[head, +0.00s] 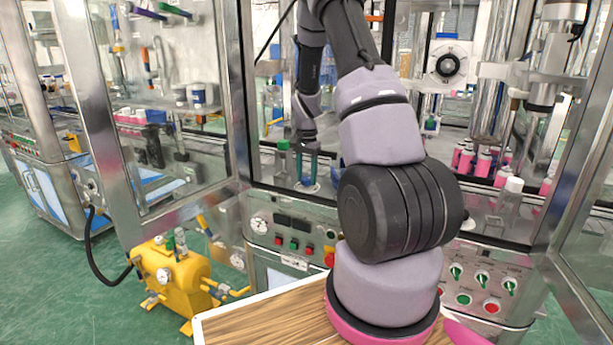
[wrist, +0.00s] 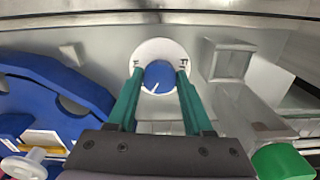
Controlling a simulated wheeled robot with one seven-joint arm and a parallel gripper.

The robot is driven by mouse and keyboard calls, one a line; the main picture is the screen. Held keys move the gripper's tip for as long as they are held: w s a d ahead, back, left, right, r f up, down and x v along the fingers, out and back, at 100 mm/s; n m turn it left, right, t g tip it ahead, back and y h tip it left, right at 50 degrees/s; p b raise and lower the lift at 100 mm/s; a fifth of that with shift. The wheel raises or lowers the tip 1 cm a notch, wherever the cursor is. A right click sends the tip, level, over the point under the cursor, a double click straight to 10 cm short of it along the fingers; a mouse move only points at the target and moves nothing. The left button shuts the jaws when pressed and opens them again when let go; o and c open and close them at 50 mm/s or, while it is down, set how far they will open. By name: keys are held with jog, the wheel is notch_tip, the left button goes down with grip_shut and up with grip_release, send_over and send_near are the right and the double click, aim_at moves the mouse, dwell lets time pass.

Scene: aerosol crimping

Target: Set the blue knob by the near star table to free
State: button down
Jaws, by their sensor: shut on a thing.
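The blue knob (wrist: 159,75) sits in the middle of a round white dial plate (wrist: 154,47) in the wrist view. A white mark on the knob slants toward its lower left edge. Lettering beginning "Fr" stands at the dial's right side, and a partly hidden letter stands at its left. My gripper (wrist: 159,82) has its two green fingers on either side of the knob, shut on it. In the head view my gripper (head: 307,172) reaches down inside the machine. A blue curved plate (wrist: 60,82), seemingly the star table, lies to the left in the wrist view.
A green cap (wrist: 283,163) is close at the lower right of the wrist view. In the head view a green-capped bottle (head: 282,160) stands just left of my gripper, and pink cans (head: 483,162) stand to the right.

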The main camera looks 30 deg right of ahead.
aim_at(308, 178)
jog(key=n, duration=0.7)
jog(key=shift+d, duration=0.1)
jog(key=n, duration=0.4)
jog(key=shift+n, duration=2)
jog(key=shift+c, duration=1.5)
grip_release()
notch_tip(308, 178, up, 11)
jog(key=shift+f, duration=0.1)
